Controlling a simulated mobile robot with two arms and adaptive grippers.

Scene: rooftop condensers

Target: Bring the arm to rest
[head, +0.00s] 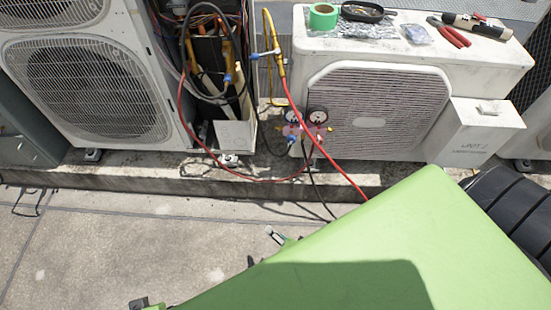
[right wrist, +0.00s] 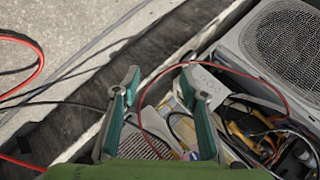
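My right gripper (right wrist: 161,77) shows in the right wrist view with its two teal fingers spread apart. I see nothing held between them. Behind the fingers are the concrete curb and the opened wiring of a condenser. In the head view a large green part of my own body covers the lower right. Small finger-like bits poke out past its edge, and the rest of the right gripper is hidden there. I cannot make out my left gripper in either view.
The opened condenser (head: 75,72) stands at the left and a smaller unit (head: 375,105) at the right. A gauge manifold (head: 305,128) with a red hose (head: 345,176) hangs between them. Green tape (head: 323,16) and red-handled pliers (head: 450,33) lie on the smaller unit. The floor (head: 110,250) at lower left is mostly clear.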

